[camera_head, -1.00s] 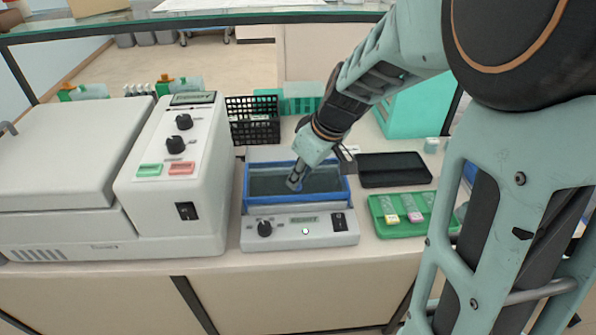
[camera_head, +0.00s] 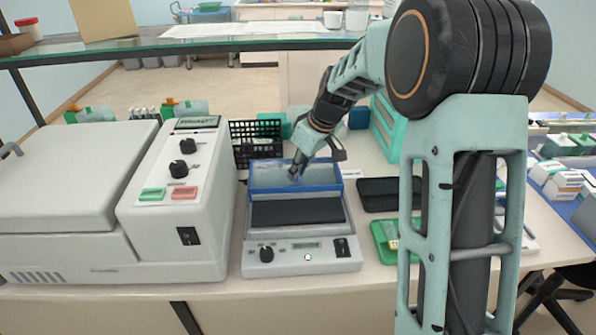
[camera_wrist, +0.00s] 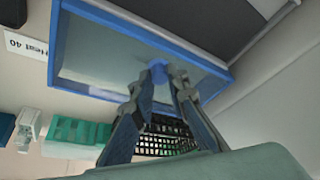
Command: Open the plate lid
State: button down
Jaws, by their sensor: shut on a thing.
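The plate lid (camera_head: 322,178) is a clear panel with a blue frame. It stands tilted up at the back of the white hot plate unit (camera_head: 325,262). The dark plate surface (camera_head: 300,212) lies uncovered in front of it. My gripper (camera_head: 293,175) is at the lid's face, left of its middle. In the wrist view my gripper (camera_wrist: 160,80) has its fingertips closed around a small blue knob (camera_wrist: 158,71) on the lid (camera_wrist: 105,52). The fingers partly hide the knob.
A large white machine (camera_head: 70,190) stands close on the left. A black basket (camera_head: 255,140) is behind the unit. A black case (camera_head: 378,194) and a green slide tray (camera_head: 385,240) lie on the right, partly behind my arm. A glass shelf (camera_head: 240,43) spans above.

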jog(key=c, duration=1.9)
grip_release()
jog(key=shift+r, duration=0.15)
jog(key=v, duration=1.2)
